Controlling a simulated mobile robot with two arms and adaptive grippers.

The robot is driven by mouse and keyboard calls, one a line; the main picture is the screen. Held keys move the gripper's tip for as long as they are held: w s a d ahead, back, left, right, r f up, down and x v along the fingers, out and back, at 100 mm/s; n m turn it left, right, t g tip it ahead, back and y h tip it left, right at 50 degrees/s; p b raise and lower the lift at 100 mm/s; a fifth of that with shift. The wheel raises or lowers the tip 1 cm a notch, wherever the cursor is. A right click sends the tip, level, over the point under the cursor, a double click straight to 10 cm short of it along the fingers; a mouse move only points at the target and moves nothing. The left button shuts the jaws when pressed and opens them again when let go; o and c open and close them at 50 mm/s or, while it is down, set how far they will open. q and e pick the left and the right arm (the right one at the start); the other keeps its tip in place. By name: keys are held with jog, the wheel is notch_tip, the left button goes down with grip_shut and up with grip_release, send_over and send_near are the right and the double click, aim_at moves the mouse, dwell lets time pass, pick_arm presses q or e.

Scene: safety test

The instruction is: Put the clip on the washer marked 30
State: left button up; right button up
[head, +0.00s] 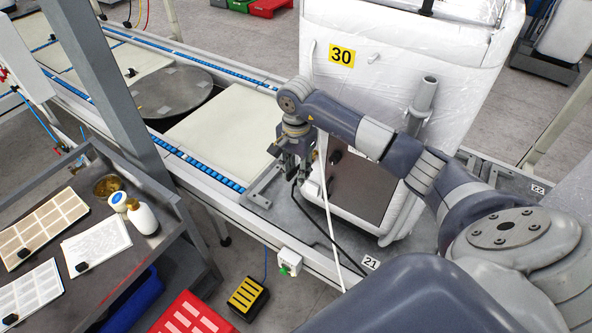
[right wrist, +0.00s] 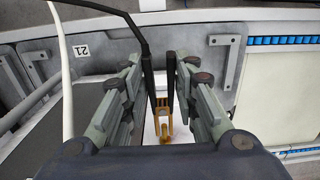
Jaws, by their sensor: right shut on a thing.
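The washer marked 30 (head: 405,80) stands upright on the line, wrapped in clear plastic, with a yellow "30" label (head: 342,54) on it. My right gripper (head: 291,178) points down beside the washer's lower left side, above the grey plate. My left gripper is out of view.
A white hose (head: 325,200) and a black cable (head: 318,222) hang close to my right gripper. A conveyor with blue rollers (head: 200,165) runs left, with a round dark turntable (head: 172,92). A grey bench (head: 125,265) holds bottles and trays at lower left.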

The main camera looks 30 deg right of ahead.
jog(key=shift+w+d, duration=0.1)
jog(key=shift+d, duration=0.1)
jog(key=shift+w+d+b, duration=0.1)
jog(key=shift+d+b, duration=0.25)
jog(key=shift+b, duration=0.1)
jog(key=shift+b, duration=0.3)
dwell(0.3)
jog(key=o, duration=1)
